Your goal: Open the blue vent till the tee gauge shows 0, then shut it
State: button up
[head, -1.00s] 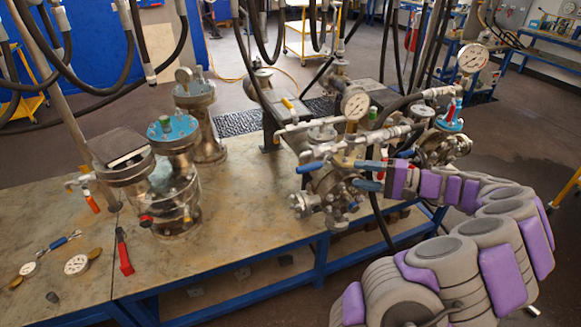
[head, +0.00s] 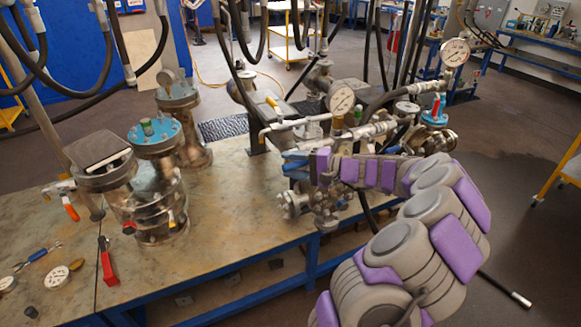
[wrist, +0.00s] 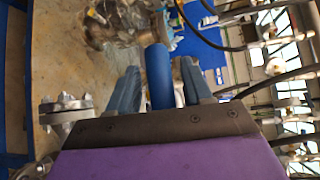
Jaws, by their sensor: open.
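My gripper (head: 295,164) is at the front of the piping on the bench and covers much of the blue vent handle in the head view. In the wrist view, my gripper (wrist: 158,85) is open, with the blue handle (wrist: 158,76) between its two grey-blue fingers. I see gaps beside the handle, so it does not look clamped. A round white gauge (head: 341,98) stands above this piping, and another (head: 455,52) stands farther right. I cannot tell which is the tee gauge, and their needles are too small to read.
Flanged vessels (head: 155,190) stand at the left of the bench. Black hoses (head: 240,60) hang over the back. A yellow-framed cart (head: 562,165) is at the right.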

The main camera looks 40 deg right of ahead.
jog(key=shift+w+a, duration=0.2)
jog(key=shift+w, duration=0.1)
jog(key=shift+c, duration=0.2)
grip_shut()
jog(key=shift+f, duration=0.1)
